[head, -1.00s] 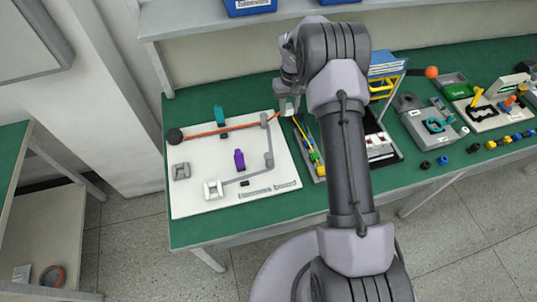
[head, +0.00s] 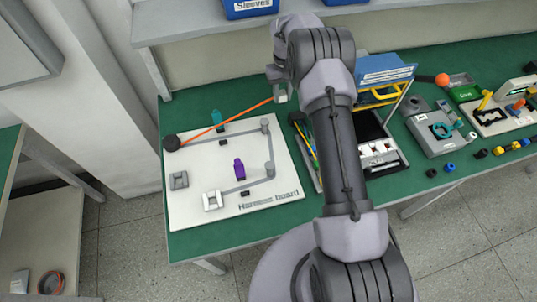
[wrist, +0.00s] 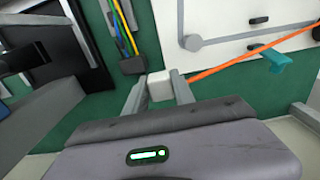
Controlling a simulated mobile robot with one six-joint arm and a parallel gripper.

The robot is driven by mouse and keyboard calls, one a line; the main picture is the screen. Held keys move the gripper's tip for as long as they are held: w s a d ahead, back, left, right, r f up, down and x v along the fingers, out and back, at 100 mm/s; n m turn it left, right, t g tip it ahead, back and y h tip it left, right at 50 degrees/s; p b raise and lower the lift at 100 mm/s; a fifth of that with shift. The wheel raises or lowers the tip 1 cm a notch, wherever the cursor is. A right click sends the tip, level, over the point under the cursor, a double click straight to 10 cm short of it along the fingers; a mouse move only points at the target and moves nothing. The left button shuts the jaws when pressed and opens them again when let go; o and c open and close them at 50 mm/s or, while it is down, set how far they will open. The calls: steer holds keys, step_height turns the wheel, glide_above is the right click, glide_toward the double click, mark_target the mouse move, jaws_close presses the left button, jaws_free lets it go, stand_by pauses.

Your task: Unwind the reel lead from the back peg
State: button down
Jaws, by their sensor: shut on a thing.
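The harness board (head: 195,215) lies on the green bench. An orange lead (head: 228,121) runs straight and taut from the black reel (head: 172,143) at the board's back left up to my gripper (head: 280,96). My gripper is shut on the lead's white end block (wrist: 160,86), behind the board's back right corner. The grey back peg (head: 265,124) stands below the lead in the head view. In the wrist view the lead (wrist: 245,56) passes to one side of the peg (wrist: 192,42), apart from it. No turn of lead shows around the peg.
A teal clip (head: 216,119) and a purple clip (head: 239,170) stand on the board. A white holder (head: 212,200) and a grey holder (head: 178,180) are at its left. A tray of colored tools (head: 303,140) lies right of the board. A shelf (head: 190,27) overhangs the back.

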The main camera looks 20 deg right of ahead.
steer(key=s+a+b, duration=0.2)
steer(key=s, duration=0.8)
steer(key=shift+s+a+r, duration=0.2)
steer(key=shift+s+r, duration=0.05)
steer(key=shift+s, duration=0.15)
steer(key=s+a+b, duration=0.1)
steer(key=s+a, duration=0.1)
steer(key=a, duration=1.3)
steer(key=s+a+b, duration=0.2)
steer(key=a, duration=1.3)
steer(key=shift+s, duration=0.3)
